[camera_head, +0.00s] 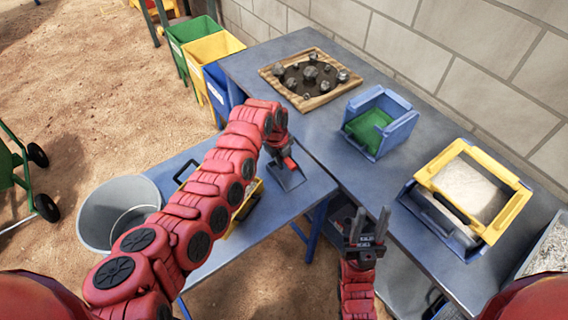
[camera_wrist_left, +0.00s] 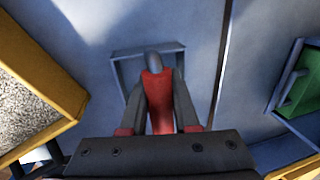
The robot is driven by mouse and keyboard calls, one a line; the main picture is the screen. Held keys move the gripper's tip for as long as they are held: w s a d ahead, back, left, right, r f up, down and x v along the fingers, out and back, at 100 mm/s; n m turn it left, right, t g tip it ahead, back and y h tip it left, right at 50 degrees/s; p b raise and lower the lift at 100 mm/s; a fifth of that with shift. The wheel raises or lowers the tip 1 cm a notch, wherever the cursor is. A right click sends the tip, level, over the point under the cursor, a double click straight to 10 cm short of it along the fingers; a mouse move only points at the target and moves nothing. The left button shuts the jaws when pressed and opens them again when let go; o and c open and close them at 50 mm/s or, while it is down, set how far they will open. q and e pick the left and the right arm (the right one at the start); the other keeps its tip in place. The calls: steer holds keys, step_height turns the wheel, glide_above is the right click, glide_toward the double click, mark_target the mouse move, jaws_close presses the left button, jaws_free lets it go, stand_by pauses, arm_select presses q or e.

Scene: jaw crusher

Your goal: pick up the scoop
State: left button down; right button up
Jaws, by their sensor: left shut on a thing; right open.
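The scoop (camera_head: 286,179) is a grey pan with a red handle. It lies on the blue table (camera_head: 160,175) near the seam with the larger table, and whether it is lifted at all I cannot tell. My left gripper (camera_head: 285,158) is above it, shut on the handle. In the left wrist view the scoop (camera_wrist_left: 132,68) has its red handle between the two dark fingers of my left gripper (camera_wrist_left: 158,90). My right gripper (camera_head: 369,224) is open and empty, pointing up by the front edge of the larger table.
On the larger table (camera_head: 327,131) stand a wooden tray of rocks (camera_head: 273,72), a blue bin with green inside (camera_head: 376,138) and a yellow-framed box (camera_head: 478,195). A grey bucket (camera_head: 100,215) is at left. A yellow container of gravel (camera_wrist_left: 62,82) lies left of the scoop.

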arm_select(q)
steer(key=shift+r, duration=0.4)
step_height(320, 180, up, 9)
steer(key=b, duration=0.3)
steer(key=shift+r, duration=0.15)
